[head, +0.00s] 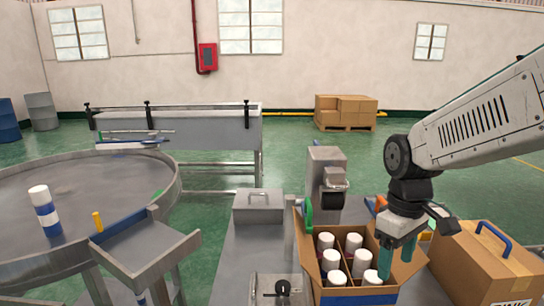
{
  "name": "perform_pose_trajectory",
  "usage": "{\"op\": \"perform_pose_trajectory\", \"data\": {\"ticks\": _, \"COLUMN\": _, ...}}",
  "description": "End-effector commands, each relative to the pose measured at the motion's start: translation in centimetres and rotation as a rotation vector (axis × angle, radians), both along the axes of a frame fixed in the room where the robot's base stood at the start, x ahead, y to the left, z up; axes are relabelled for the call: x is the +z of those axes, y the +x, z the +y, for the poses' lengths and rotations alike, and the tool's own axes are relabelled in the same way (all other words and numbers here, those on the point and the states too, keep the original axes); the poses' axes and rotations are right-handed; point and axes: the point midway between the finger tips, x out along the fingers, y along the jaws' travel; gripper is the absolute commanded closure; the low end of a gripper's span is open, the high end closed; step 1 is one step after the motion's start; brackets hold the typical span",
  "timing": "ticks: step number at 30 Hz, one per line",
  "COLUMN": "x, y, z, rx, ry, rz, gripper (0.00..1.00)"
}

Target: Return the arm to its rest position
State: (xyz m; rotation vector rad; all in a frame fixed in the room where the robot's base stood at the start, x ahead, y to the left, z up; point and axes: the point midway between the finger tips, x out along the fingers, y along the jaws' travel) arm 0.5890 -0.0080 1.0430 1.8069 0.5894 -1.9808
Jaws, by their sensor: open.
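My arm (490,115) reaches in from the upper right in the head view. My gripper (396,262) points down with teal fingers apart, at the right side of an open cardboard box. The open box (345,297) holds several white-capped cans (334,259) standing upright in divided compartments. The fingertips overlap the right part of the box in the picture; I cannot tell their exact height above it. I see nothing held between the fingers. The front right can is partly hidden by the gripper.
A closed cardboard box (480,265) with a blue handle stands at the right. A grey machine (326,180) stands behind the open box. A round metal table (85,190) at the left bears a blue-and-white can (45,212). A lidded metal box (258,205) sits on the bench.

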Motion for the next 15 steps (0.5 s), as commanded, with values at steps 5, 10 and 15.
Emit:
{"op": "perform_pose_trajectory", "data": {"ticks": 5, "x": 1.4, "y": -3.7, "z": -0.5, "rx": -0.164, "ry": -0.015, "rz": -0.001, "gripper": 0.35}}
{"op": "perform_pose_trajectory", "data": {"ticks": 10, "x": 2.8, "y": -8.0, "z": -1.1, "rx": -0.345, "ry": -0.026, "rz": -0.023, "gripper": 0.35}}
{"op": "perform_pose_trajectory", "data": {"ticks": 15, "x": 4.0, "y": -13.3, "z": -1.8, "rx": -0.525, "ry": -0.024, "rz": -0.075, "gripper": 0.35}}
